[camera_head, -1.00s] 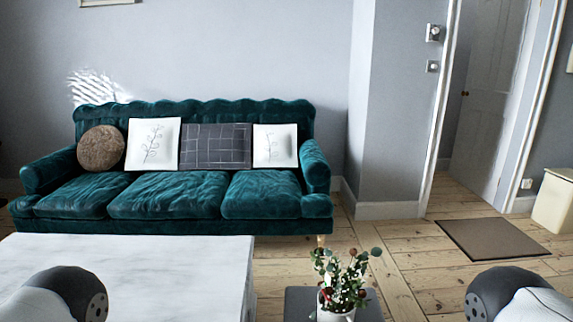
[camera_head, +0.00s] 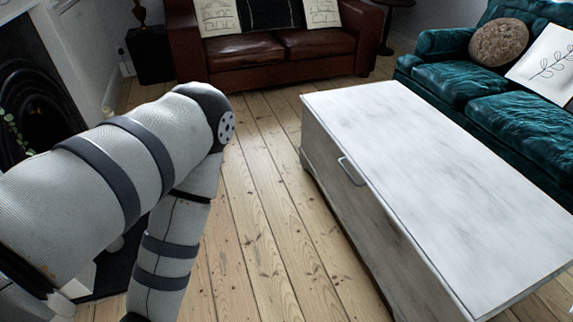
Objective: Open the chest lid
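The chest (camera_head: 360,215) is a long, white-grey weathered box standing on the floor in the right half of the head view. Its flat lid (camera_head: 430,165) lies shut on top. A small metal handle (camera_head: 351,171) sits on the long side facing me, near the far end. My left arm comes in from the left and bends downward, apart from the chest. Its gripper is below the picture's edge. My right arm and gripper do not show.
Bare floorboards (camera_head: 255,225) lie clear between my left arm and the chest. A brown leather sofa (camera_head: 285,45) stands at the back, a teal sofa (camera_head: 480,80) behind the chest at right. A black fireplace (camera_head: 35,95) is at left, a dark side table (camera_head: 150,54) at the back.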

